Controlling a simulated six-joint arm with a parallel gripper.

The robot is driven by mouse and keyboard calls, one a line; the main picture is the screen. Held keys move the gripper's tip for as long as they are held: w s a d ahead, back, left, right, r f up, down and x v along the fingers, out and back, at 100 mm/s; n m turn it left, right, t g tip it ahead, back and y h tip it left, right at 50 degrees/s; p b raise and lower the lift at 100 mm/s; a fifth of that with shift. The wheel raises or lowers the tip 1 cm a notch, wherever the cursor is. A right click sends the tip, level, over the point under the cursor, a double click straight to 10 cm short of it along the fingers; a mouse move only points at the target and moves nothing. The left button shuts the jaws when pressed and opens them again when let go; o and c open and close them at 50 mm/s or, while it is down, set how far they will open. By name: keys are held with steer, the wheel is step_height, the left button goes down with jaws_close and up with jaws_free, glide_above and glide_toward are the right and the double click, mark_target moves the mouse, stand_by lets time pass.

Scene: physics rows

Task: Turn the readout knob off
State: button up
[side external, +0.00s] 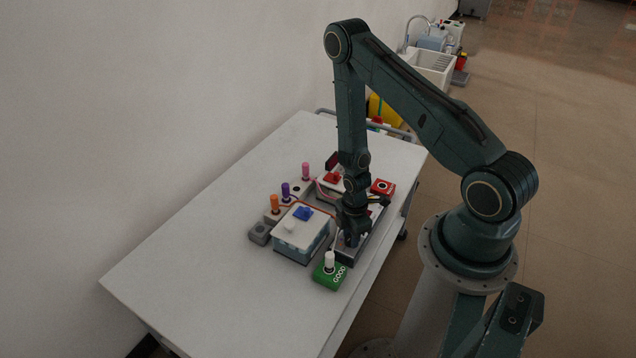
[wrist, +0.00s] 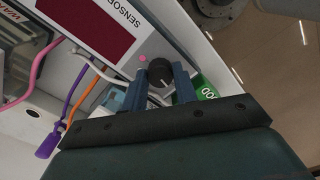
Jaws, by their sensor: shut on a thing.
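The readout is a white-faced unit with a dark red display (wrist: 100,28) and lettering that begins "SENSO" in the wrist view. Its round black knob (wrist: 160,71) has a light pointer mark, and a small pink dot lies beside it. My gripper (wrist: 160,84) has its two blue-grey fingers on either side of the knob and is shut on it. In the side view my gripper (side external: 350,238) reaches down onto the unit at the table's right part. The knob is hidden there behind my gripper, and the display is blank.
A green block (side external: 328,279) with a white plug stands close in front. A red block (side external: 383,187) is behind. The table's (side external: 190,265) left front is clear.

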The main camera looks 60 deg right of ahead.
steer(key=o, duration=1)
steer(key=shift+c, duration=0.2)
steer(key=shift+r, duration=0.15)
step_height(320, 180, up, 14)
steer(key=shift+f, duration=0.2)
stand_by(0.3)
stand_by(0.4)
